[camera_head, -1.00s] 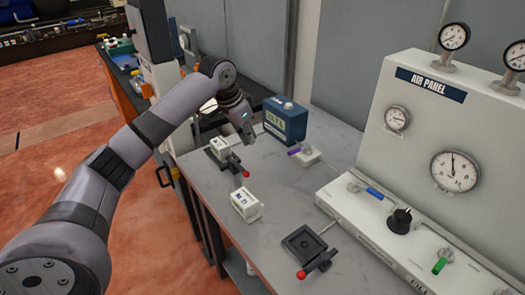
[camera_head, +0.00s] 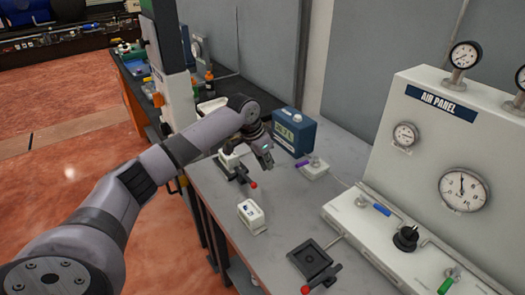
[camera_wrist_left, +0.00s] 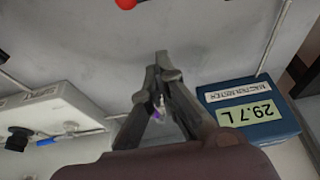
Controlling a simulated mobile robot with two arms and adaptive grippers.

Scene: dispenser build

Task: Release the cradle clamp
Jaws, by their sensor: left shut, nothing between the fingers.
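My left gripper (camera_head: 267,165) is shut and empty above the bench. In the left wrist view its fingertips (camera_wrist_left: 163,62) meet. Just left of it in the head view, a white block (camera_head: 228,160) sits in a dark cradle with a clamp whose red-knobbed lever (camera_head: 252,184) points toward the bench front. A red knob (camera_wrist_left: 126,4) is cut off at the top of the wrist view. A second dark cradle (camera_head: 309,257) nearer me is empty, with its own red-knobbed lever (camera_head: 306,288). I cannot tell how tight either clamp is. My right gripper is not in view.
A white labelled block (camera_head: 252,215) stands loose on the grey bench between the cradles. A blue meter (camera_head: 294,131) reading 29.7 L stands behind my gripper, beside a white fixture with a purple lever (camera_head: 311,165). The air panel (camera_head: 439,150) fills the right side.

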